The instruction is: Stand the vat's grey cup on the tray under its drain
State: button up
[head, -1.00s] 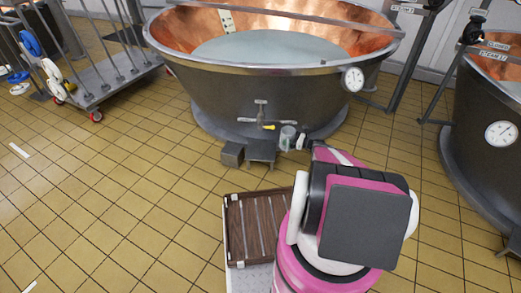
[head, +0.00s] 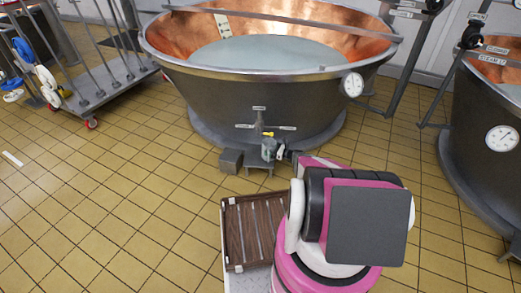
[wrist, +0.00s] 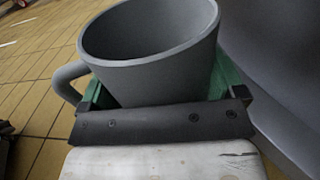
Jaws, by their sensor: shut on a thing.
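The grey cup (wrist: 150,35) fills the upper middle of the wrist view, its mouth open upward and its handle on the left. It looks slightly tilted in that picture. My gripper (wrist: 165,92) is shut on the cup, with green-lined fingers on both sides of its body. In the head view the cup (head: 269,149) is small, in front of the vat's drain with its yellow handle (head: 268,134). The small grey tray (head: 259,167) is below the cup, partly hidden by it. I cannot tell whether the cup's base touches the tray.
The copper-lined vat (head: 235,105) stands behind the drain. A grey block (head: 231,159) is left of the tray. A brown slatted crate (head: 250,235) is nearer to me. A wheeled cart (head: 95,95) is at the left, another vat (head: 490,150) at the right. Tiled floor (head: 120,200) is clear at left.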

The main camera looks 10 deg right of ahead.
jog(key=shift+x, duration=1.6)
jog(key=x, duration=0.3)
jog(key=shift+w+a, duration=0.15)
jog(key=shift+a, duration=0.1)
jog(key=shift+f, duration=0.7)
jog(key=shift+f, duration=0.15)
jog(key=o, duration=0.7)
